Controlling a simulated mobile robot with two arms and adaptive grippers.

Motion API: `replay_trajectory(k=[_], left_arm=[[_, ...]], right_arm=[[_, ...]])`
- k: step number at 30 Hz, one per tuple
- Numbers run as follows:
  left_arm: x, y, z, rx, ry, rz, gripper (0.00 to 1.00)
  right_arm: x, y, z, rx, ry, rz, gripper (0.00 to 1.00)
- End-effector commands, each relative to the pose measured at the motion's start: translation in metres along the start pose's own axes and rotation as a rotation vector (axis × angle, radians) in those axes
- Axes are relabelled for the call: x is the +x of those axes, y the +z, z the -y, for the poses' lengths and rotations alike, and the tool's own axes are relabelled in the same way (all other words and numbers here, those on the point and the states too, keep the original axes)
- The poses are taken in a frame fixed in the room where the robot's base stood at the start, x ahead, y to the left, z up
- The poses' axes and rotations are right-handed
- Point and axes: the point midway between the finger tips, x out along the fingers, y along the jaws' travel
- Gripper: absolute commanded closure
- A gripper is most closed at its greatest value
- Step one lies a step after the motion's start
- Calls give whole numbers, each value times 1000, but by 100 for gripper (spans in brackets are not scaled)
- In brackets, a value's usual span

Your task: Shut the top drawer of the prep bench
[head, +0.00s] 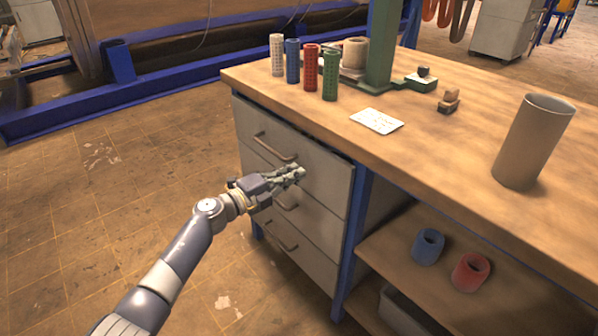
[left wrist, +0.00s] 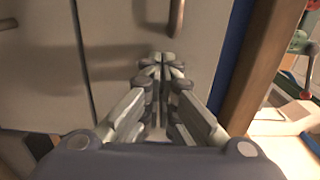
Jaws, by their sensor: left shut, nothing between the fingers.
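The prep bench's top drawer (head: 318,164) has a grey front with a bar handle (head: 272,148), just under the wooden top. It looks nearly flush with the drawers below; a small remaining gap cannot be ruled out. In the left wrist view, its front (left wrist: 125,45) fills the middle and its handle (left wrist: 176,17) is at the upper edge. My left gripper (head: 300,172) is shut and empty, its fingertips at the drawer front, right of and below the handle. In the wrist view the fingertips (left wrist: 165,62) are close to the panel; contact cannot be told. My right gripper is not in view.
Two lower drawers with handles (head: 288,244) sit below. The bench top (head: 440,150) holds several coloured cylinders, a white card (head: 377,121), a green stand (head: 381,50) and a grey-brown cylinder (head: 534,140). The open shelf holds a blue (head: 428,246) and a red ring (head: 470,272). The floor at left is clear.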

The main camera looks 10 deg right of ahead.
Motion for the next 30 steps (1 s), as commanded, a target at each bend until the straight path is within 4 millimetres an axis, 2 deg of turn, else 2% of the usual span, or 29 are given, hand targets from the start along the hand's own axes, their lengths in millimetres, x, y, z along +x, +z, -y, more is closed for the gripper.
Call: replay_trajectory(k=[5,9,16,21,26,30], left_arm=[[-36,2,1,1,4,0,100],[-58,2,-1,0,5,0,100],[-92,2,-2,0,4,0,100],[-104,2,-2,0,3,-1,100],[-106,2,-2,-6,-1,5,100],[-108,3,-2,-77,-48,86,100]], right_arm=[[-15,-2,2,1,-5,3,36],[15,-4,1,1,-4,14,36],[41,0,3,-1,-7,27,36],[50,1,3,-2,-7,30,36],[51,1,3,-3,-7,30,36],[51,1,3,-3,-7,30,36]])
